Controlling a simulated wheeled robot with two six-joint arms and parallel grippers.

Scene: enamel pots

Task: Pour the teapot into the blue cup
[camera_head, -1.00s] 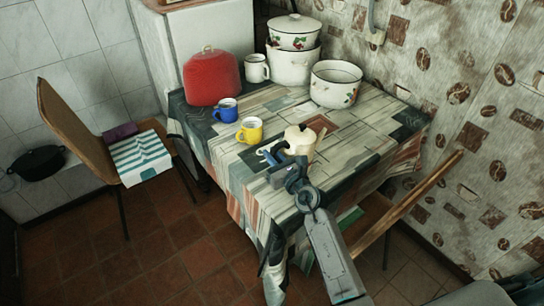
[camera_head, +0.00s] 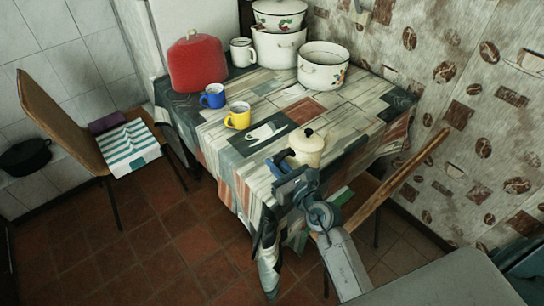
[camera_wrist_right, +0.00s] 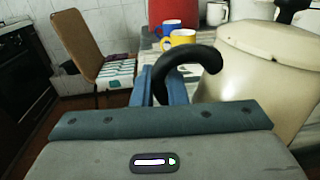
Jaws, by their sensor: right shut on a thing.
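The cream teapot (camera_head: 306,148) with a dark lid knob is upright near the front edge of the table. My right gripper (camera_head: 281,168) is shut on the teapot's black handle; in the right wrist view the handle (camera_wrist_right: 188,66) curves between the fingers, with the teapot body (camera_wrist_right: 262,75) to its right. The blue cup (camera_head: 213,96) stands at the table's left side, beyond the yellow cup (camera_head: 238,115). Both the blue cup (camera_wrist_right: 171,27) and the yellow cup (camera_wrist_right: 181,38) also show behind the handle in the wrist view. My left gripper is not in view.
A red cover (camera_head: 197,64), a white mug (camera_head: 242,52), stacked white pots (camera_head: 278,46) and an open white pot (camera_head: 323,68) stand at the back. The patterned tablecloth (camera_head: 330,112) is clear between teapot and pots. A chair (camera_head: 62,122) stands left.

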